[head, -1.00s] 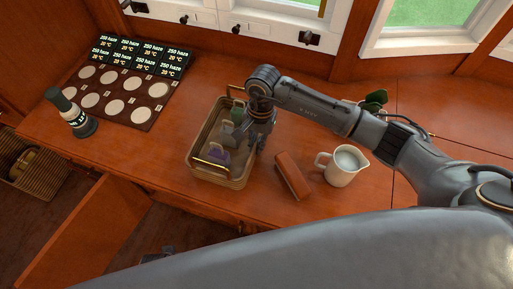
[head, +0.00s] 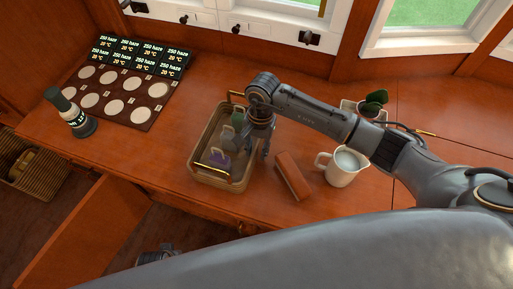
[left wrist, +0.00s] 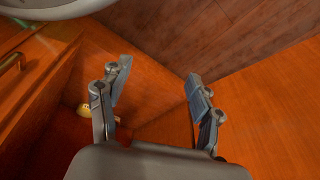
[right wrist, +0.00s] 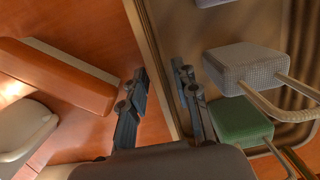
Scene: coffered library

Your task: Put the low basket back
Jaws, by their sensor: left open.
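The low basket (head: 193,165) is a tan woven tray on the wooden counter, with gold handles at its ends. It holds a purple block (head: 219,161), a grey block and a green block (right wrist: 238,122) with loop handles. My right gripper (head: 258,150) is at the basket's right wall; in the right wrist view its fingers (right wrist: 160,78) stand either side of the wall, close against it. My left gripper (left wrist: 158,80) is open and empty, low in front of the counter; in the head view only a small part of it (head: 155,256) shows.
A brown block (head: 293,177) and a white jug (head: 345,167) stand right of the basket. A dark tray with pale discs (head: 144,116) and a dark flask-like object (head: 70,112) are at left. Another wicker basket (head: 35,178) sits lower at far left. An open wooden panel (head: 95,225) juts out in front.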

